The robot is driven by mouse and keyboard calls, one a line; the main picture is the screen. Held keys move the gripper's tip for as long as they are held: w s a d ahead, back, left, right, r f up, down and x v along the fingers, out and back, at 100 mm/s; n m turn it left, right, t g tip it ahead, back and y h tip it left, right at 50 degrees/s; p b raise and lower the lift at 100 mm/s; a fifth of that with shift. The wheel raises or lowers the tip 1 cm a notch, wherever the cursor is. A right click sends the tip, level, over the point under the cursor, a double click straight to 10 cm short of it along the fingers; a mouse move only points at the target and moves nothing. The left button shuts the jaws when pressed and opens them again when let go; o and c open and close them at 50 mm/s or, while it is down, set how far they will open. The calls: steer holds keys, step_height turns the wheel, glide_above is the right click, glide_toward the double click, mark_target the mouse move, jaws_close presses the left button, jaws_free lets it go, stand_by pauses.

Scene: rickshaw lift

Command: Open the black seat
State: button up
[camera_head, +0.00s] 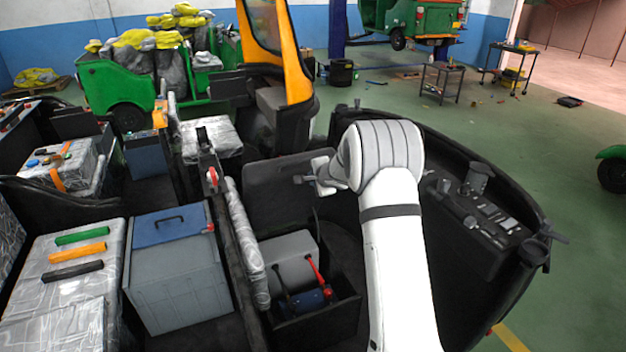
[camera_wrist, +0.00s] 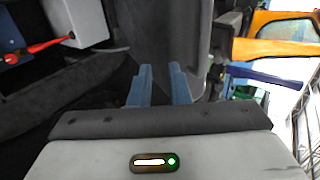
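The black seat (camera_head: 290,190) is a flat dark panel in the head view. It stands raised and tilted up behind an open compartment (camera_head: 335,318). In the wrist view it shows as a grey panel (camera_wrist: 168,35) beyond the fingertips. My gripper (camera_head: 308,180) is at the panel's right part in the head view. In the wrist view, the two blue fingers of my gripper (camera_wrist: 161,70) are apart with a gap between them. I see nothing clearly clamped there. Whether a finger touches the panel cannot be told.
The compartment holds a grey box (camera_head: 290,262) and a red-handled part (camera_head: 318,275). A grey-blue box (camera_head: 175,275) and a wrapped case (camera_head: 65,270) stand at left. The black dashboard (camera_head: 480,220) is at right. An orange frame post (camera_head: 292,55) rises behind.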

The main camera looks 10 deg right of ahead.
mark_target(284, 164)
steer(key=shift+c, duration=0.6)
